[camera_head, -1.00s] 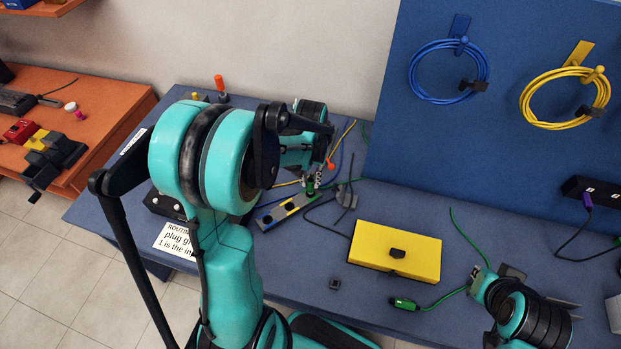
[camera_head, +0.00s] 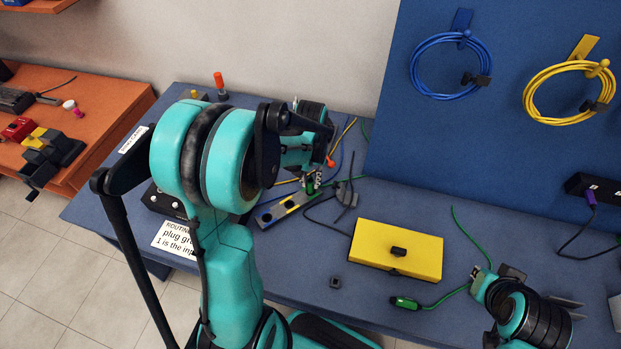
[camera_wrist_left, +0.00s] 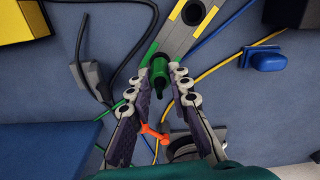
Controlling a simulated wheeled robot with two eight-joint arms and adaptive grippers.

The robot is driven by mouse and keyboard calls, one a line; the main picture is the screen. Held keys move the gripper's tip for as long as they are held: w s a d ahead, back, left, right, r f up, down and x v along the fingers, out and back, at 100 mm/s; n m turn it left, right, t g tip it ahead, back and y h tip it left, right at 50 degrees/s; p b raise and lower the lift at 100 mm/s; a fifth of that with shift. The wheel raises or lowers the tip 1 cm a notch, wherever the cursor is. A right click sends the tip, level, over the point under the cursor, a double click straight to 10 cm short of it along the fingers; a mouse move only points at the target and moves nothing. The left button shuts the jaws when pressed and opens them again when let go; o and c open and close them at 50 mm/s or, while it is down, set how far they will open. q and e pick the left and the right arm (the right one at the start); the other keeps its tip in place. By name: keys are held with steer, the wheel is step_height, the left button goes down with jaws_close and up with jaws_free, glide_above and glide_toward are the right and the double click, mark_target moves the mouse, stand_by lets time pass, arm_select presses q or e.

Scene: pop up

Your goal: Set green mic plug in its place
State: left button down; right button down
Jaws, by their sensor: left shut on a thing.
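The green plug (camera_wrist_left: 158,76) is between the fingers of my left gripper (camera_wrist_left: 158,88) in the left wrist view. The gripper is shut on it. It stands at the near end of a grey strip (camera_wrist_left: 186,42) with dark round sockets and yellow marks. I cannot tell whether the plug is seated in a socket. In the head view the plug (camera_head: 311,187) shows small below my left gripper (camera_head: 314,180), by the strip (camera_head: 272,217). Another green plug (camera_head: 404,302) lies on the table front with a green cable. My right gripper (camera_head: 565,308) is at the lower right, its jaw state unclear.
A yellow box (camera_head: 378,258) stands on the blue table (camera_head: 290,262). A grey connector (camera_wrist_left: 98,80) with a black cable lies beside the strip. A blue connector (camera_wrist_left: 264,59) and several cables lie close around. An orange-tipped item (camera_wrist_left: 151,132) is near the fingers.

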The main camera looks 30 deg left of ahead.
arm_select(q)
steer(key=shift+f+b, duration=0.35)
steer(key=shift+f, duration=0.2)
steer(key=c, duration=1.3)
jaws_free()
steer(key=shift+r, duration=0.15)
step_height(320, 180, up, 12)
steer(key=shift+f, duration=0.1)
steer(key=s+d+m+t, duration=0.1)
steer(key=s+d+t, duration=0.1)
steer(key=s+d, duration=0.1)
steer(key=s+d+m+t, duration=0.1)
steer(key=s+d+t, duration=0.1)
steer(key=s+d, duration=0.2)
steer(key=s+d+m+t, duration=0.2)
steer(key=s+d+t, duration=0.1)
steer(key=s, duration=0.1)
steer(key=shift+d+r, duration=0.3)
steer(key=shift+r, duration=0.1)
